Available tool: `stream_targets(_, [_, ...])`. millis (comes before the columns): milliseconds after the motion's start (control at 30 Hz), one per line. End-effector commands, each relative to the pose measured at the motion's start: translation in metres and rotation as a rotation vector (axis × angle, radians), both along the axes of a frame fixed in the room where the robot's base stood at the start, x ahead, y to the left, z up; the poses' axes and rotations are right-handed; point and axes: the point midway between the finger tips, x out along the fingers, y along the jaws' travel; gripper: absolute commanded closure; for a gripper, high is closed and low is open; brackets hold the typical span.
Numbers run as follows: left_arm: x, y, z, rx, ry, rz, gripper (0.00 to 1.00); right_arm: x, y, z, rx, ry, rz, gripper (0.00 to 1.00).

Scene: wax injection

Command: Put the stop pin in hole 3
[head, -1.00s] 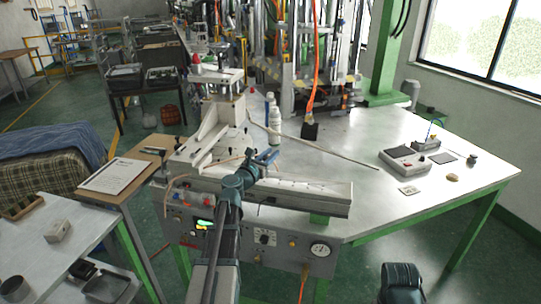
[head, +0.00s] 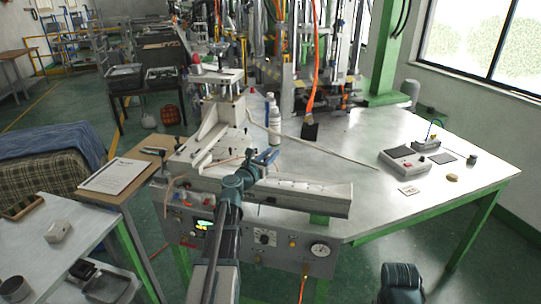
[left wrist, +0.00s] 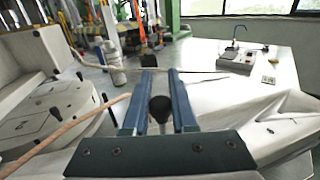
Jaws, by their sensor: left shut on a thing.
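My left gripper (head: 266,157) is over the pale machine bed at the near side of the metal table. It also shows in the left wrist view (left wrist: 161,74), with its two blue fingers on either side of a dark round-headed piece, which I take to be the stop pin (left wrist: 160,108). The gripper is shut on it. In the head view the pin is too small and hidden to make out. The pale bed (head: 315,197) has several small dark marks; I cannot tell which is hole 3. A round pale plate (left wrist: 50,120) with dark spots lies left of the fingers. My right gripper is not in view.
White bottles (head: 274,125) stand behind the gripper. A thin rod (head: 340,153) lies across the table. A control panel with a gauge (head: 320,250) is below the bed.

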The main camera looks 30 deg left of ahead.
Motion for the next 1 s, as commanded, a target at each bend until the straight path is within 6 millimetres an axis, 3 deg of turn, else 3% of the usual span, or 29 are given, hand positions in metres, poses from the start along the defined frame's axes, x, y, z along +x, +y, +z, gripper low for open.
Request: stream_targets(1000, [0.000, 0.000, -0.017, 0.000, 0.000, 0.000, 1.00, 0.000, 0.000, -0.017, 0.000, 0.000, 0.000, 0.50])
